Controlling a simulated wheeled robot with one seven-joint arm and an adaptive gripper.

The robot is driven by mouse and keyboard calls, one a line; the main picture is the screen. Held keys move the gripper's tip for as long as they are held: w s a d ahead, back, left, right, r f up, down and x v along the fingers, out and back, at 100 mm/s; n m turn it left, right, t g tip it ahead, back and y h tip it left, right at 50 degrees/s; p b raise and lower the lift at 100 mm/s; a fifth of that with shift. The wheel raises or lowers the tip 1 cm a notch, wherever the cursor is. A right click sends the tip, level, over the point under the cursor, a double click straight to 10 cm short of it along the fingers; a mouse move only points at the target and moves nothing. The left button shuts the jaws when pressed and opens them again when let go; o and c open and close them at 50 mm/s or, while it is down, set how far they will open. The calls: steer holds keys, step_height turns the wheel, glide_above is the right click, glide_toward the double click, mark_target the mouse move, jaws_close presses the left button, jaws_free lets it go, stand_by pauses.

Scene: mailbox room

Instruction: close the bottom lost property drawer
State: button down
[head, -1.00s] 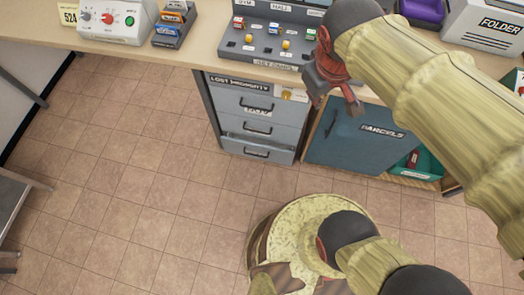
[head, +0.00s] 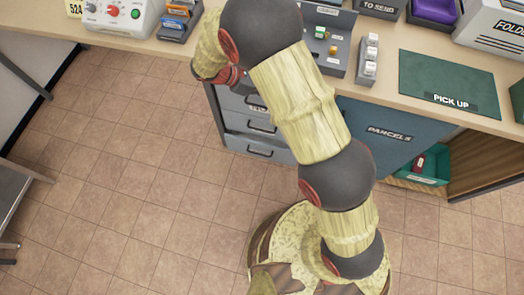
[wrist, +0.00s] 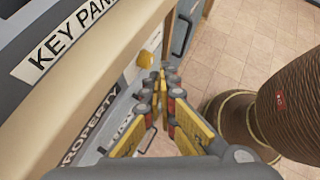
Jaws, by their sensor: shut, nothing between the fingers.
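The grey lost property drawer unit stands under the counter, left of the blue parcels door. Its bottom drawer (head: 240,144) shows in the head view with a dark bar handle; its front seems to stand out slightly, but my arm hides part of the unit and I cannot tell how far. My gripper (head: 236,78) is near the unit's top at the counter edge, mostly hidden by my arm. In the wrist view my gripper (wrist: 164,90) is shut and empty, pointing down beside the unit's front. The PROPERTY label (wrist: 92,125) shows at lower left.
The parcels door (head: 375,120) is right of the drawers, with a green crate (head: 432,177) on the open shelf beyond. A yellow knob (wrist: 145,59) sits near my fingers. The counter (head: 385,88) overhangs the drawers. Tiled floor (head: 140,170) in front is clear.

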steer(key=a+f+n+t+h, duration=0.1)
steer(key=a+f+n+t, duration=0.3)
steer(key=f, duration=0.6)
steer(key=a+f+n+t+h+b, duration=0.1)
steer(key=a+f+n, duration=0.1)
steer(key=f+n, duration=0.5)
steer(key=a+f+n+t+h, duration=0.1)
steer(key=a+f+n+t, duration=0.2)
steer(key=f, duration=0.9)
steer(key=s+f+n+t+y, duration=0.25)
steer(key=s+f+n, duration=0.2)
steer(key=f, duration=0.35)
steer(key=s+f+n+t+y+b, duration=0.1)
steer(key=s+f+n+t+y, duration=0.15)
steer(key=f+n, duration=0.45)
steer(key=s+f+n+t+y, duration=0.25)
steer(key=s+f+n, duration=0.2)
steer(key=f, duration=0.55)
steer(key=shift+t+h, duration=0.25)
steer(key=shift+h, duration=0.1)
steer(key=b+x, duration=0.1)
steer(key=x, duration=0.6)
steer(key=b+x, duration=0.1)
steer(key=x, duration=0.5)
steer(key=shift+w+d+r+b, duration=0.15)
steer(key=shift+w+d+b, duration=0.15)
steer(key=shift+d, duration=0.05)
